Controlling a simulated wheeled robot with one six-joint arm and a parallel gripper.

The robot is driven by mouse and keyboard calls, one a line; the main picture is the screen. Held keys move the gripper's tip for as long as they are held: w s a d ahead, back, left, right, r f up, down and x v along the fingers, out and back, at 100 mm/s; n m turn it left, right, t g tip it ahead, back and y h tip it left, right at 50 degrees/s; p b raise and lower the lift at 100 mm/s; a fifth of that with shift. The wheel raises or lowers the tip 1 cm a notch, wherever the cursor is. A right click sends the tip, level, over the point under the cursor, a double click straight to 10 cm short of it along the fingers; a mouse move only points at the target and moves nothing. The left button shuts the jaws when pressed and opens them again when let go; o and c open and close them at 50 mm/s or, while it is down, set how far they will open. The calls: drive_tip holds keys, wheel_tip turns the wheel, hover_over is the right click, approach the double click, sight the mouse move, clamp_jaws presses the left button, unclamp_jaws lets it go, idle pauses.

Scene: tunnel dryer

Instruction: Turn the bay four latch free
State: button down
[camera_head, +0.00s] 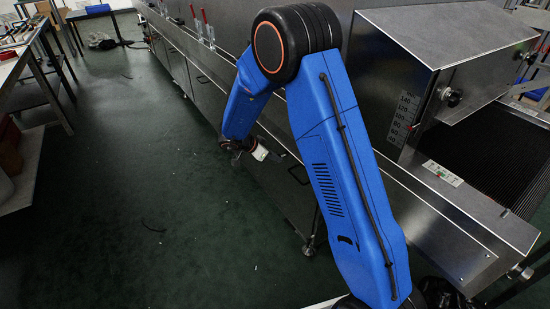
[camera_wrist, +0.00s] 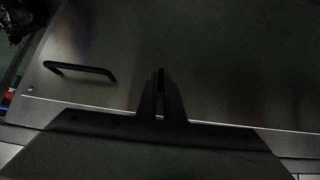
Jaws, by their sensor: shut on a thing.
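In the wrist view my gripper (camera_wrist: 161,78) points at a dark metal panel (camera_wrist: 215,60). Its two black fingers are close together, shut on a small dark thing that is mostly hidden between them; it appears to be the bay four latch. I cannot make out the latch's shape or how far it is turned.
A black bar handle (camera_wrist: 80,69) is on the panel left of my fingers. The steel dryer (camera_head: 440,195) runs along the right, with a scale (camera_head: 403,118) near its mouth. Benches (camera_head: 30,60) stand at left. The green floor (camera_head: 130,200) between is mostly clear.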

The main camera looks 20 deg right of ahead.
drive_tip(key=c, duration=1.9)
unclamp_jaws()
drive_tip(key=shift+d, duration=0.1)
drive_tip(key=v, duration=1.7)
drive_tip(key=shift+r, duration=0.15)
